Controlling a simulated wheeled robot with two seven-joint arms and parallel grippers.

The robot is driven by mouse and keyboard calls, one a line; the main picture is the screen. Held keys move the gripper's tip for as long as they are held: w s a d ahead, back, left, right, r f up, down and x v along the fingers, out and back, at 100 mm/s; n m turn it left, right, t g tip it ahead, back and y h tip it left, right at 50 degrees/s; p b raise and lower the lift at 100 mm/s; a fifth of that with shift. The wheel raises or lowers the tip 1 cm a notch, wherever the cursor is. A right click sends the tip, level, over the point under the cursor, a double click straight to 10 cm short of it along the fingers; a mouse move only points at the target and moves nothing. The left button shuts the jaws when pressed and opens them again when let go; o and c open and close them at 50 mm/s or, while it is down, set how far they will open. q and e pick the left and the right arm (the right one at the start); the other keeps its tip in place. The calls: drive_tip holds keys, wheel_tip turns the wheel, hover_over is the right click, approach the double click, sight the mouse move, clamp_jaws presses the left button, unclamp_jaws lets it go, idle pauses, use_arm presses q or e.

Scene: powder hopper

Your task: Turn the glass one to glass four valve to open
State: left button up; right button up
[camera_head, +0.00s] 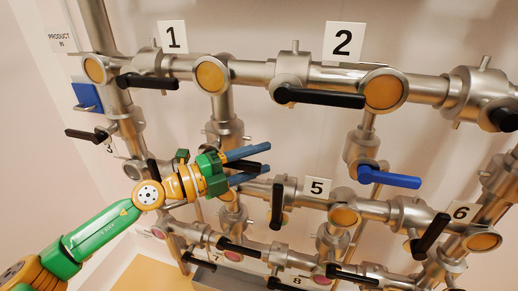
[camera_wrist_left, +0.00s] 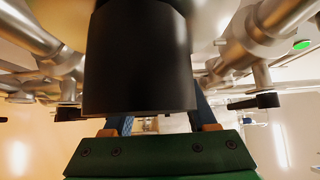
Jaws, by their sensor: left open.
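Round amber sight glasses sit along the steel pipes, including one by the label 1 (camera_head: 211,76) and one lower down (camera_head: 228,197). A vertical pipe with a valve body (camera_head: 224,132) joins these two. My left gripper (camera_head: 258,163) is in front of this pipe, its two blue fingers open and pointing right. A black valve handle (camera_head: 252,167) shows between the fingers. In the left wrist view a large black handle (camera_wrist_left: 137,60) fills the middle, in front of the spread fingers (camera_wrist_left: 160,120). Contact cannot be told. My right gripper is out of view.
Other black lever handles stick out nearby, including a long one under label 2 (camera_head: 320,97) and one by label 5 (camera_head: 278,205). A blue handle (camera_head: 390,178) is to the right. Pipes crowd the area; clearer space lies at the lower left.

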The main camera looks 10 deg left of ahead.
use_arm(q)
drive_tip(key=shift+w+d, duration=0.1)
drive_tip(key=shift+s+a, duration=0.2)
drive_tip(key=shift+c, duration=0.2)
drive_tip(key=shift+a, duration=0.1)
clamp_jaws()
idle(0.9)
